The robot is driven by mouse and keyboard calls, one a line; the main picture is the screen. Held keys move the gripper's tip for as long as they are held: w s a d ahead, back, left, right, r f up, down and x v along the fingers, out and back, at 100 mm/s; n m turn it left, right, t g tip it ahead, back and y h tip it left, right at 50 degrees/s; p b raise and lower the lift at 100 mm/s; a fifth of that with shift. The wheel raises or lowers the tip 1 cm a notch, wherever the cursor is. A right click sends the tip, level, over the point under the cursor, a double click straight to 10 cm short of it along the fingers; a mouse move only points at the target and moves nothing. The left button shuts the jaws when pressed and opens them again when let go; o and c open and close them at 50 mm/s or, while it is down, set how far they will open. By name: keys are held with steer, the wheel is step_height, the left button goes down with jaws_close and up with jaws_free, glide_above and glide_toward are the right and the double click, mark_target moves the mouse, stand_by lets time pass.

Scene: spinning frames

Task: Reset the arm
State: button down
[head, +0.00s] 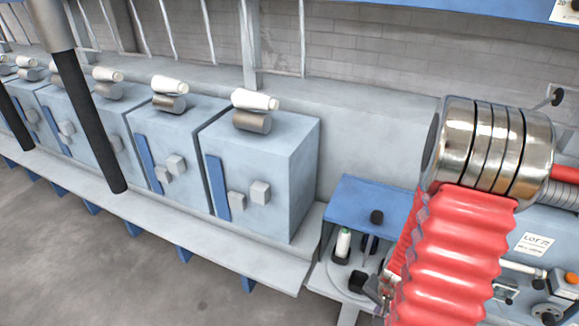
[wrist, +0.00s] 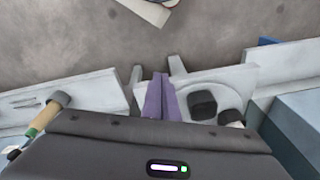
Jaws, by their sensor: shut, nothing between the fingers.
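My gripper (wrist: 160,78) shows in the wrist view as two purple fingers side by side, touching along their length, with nothing between them. They point over the edge of a pale ledge toward the grey floor. In the head view my red ribbed arm with its metal rings stands at the right. It hides most of the area where the gripper is, so the fingers cannot be made out clearly there. A black rounded block (wrist: 202,104) sits on a pale round plate (wrist: 225,92), just right of the fingers and apart from them.
A row of blue-grey machine boxes (head: 285,155) with white bobbins (head: 255,99) on top runs along the left. A small white-and-green bobbin (head: 343,242) stands by a blue panel (head: 350,195). A label (head: 534,243) is at the right. Open floor (head: 120,270) lies lower left.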

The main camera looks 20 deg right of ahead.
steer(key=w+a+r+n+t, duration=0.1)
steer(key=a+r+n, duration=0.3)
steer(key=a+r, duration=0.4)
steer(key=w+a+r+n+t, duration=0.1)
steer(key=a+r+n, duration=0.3)
steer(key=r, duration=1.2)
steer(key=w+a+r+n+t+y, duration=0.1)
steer(key=a+r+n, duration=0.4)
steer(key=a+r, duration=0.6)
steer(key=shift+a+r+t, duration=0.4)
steer(key=shift+a+t, duration=0.3)
steer(key=shift+a, duration=0.3)
